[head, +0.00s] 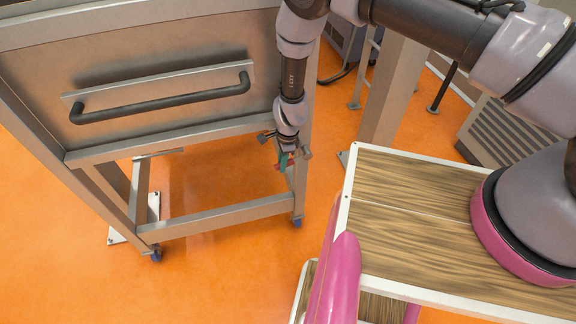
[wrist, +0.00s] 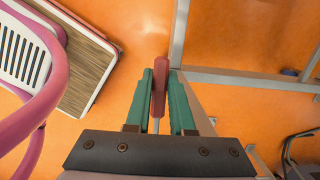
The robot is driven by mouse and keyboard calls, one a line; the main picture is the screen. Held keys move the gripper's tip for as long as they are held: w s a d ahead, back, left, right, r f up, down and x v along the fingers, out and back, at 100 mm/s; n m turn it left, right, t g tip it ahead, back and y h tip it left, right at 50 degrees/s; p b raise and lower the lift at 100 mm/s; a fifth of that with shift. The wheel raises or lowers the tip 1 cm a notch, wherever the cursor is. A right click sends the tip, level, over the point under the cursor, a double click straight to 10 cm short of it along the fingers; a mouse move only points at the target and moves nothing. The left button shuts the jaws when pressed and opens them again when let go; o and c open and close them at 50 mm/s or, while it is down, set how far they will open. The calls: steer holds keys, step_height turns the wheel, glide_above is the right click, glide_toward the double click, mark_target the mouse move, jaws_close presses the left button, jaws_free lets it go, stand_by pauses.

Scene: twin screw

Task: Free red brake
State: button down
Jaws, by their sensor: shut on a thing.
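The red brake (wrist: 159,86) is a slim red handle on a thin light rod. In the wrist view it stands between the two green fingers of my gripper (wrist: 161,82), which is shut on it. The far end of the handle reaches a little past the fingertips. In the head view my gripper (head: 286,160) hangs low beside the right leg of the metal cart, and only small bits of red show around the fingers. The brake's mount is hidden in both views.
The metal cart (head: 215,218) with a black drawer handle (head: 160,103) fills the left of the head view, on small wheels. A wood-topped surface (head: 400,205) with pink rails is at right. A grey post (head: 393,95) stands behind. Orange floor (head: 220,265) is bare in front.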

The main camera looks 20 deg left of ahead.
steer(key=shift+a, duration=0.1)
steer(key=c, duration=0.8)
jaws_free()
steer(key=shift+r, duration=0.1)
steer(key=shift+w+d+r, duration=0.1)
steer(key=shift+d+r, duration=0.05)
steer(key=shift+r, duration=1.1)
steer(key=shift+w+d+r, duration=0.1)
steer(key=shift+d+r, duration=0.1)
steer(key=shift+r, duration=1)
steer(key=shift+w+d+r, duration=0.1)
steer(key=shift+d+r, duration=0.05)
steer(key=shift+r, duration=1.1)
